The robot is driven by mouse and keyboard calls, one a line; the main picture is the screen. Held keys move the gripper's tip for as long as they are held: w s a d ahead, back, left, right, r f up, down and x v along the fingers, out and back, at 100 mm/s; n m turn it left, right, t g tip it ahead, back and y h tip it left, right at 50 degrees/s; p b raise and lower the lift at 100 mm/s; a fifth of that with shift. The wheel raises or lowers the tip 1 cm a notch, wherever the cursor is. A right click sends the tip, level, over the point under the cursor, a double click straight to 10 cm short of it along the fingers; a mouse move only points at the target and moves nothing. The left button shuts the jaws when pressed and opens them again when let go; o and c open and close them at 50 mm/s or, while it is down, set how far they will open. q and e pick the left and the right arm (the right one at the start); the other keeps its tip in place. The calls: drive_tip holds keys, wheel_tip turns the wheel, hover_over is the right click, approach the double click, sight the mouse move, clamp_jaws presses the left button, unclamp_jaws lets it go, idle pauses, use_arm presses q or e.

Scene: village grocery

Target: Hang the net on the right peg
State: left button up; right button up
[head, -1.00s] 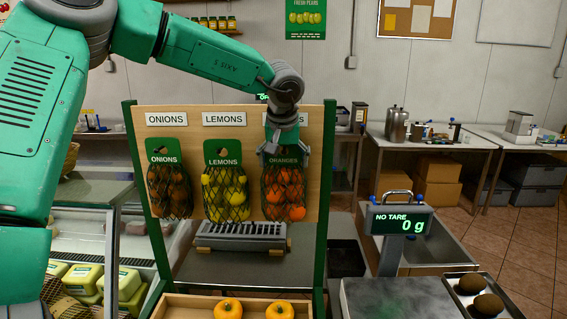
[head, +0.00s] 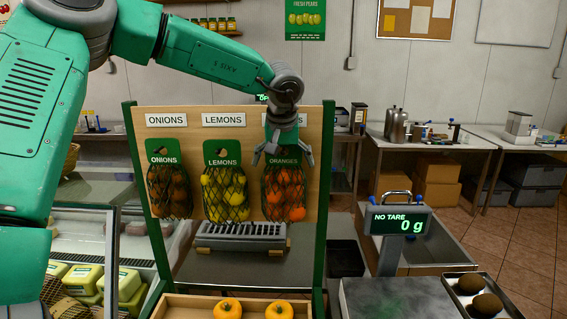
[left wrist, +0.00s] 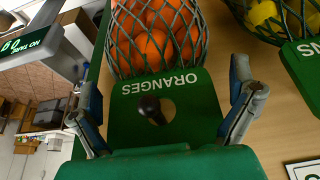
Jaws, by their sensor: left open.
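The oranges net (head: 284,195) hangs upright below its green card (head: 284,162), under the partly covered right-hand sign of the wooden board (head: 245,160). In the left wrist view the same net (left wrist: 155,40) appears upside down. There, a dark round peg end (left wrist: 151,106) shows in the hole of its card (left wrist: 190,110). My left gripper (head: 284,158) is open in front of the card. Its fingers stand apart on either side of the card. The right gripper is not in view.
The onions net (head: 170,190) and lemons net (head: 225,193) hang left of the oranges. A grey slotted rack (head: 240,235) lies below. A scale (head: 398,222) reading 0 g stands to the right. Two orange-coloured fruits (head: 228,309) sit in a wooden tray in front.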

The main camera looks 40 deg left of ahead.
use_arm(q)
drive_tip(key=v, duration=1.1)
drive_tip(key=shift+r, duration=0.4)
drive_tip(key=shift+s, duration=0.1)
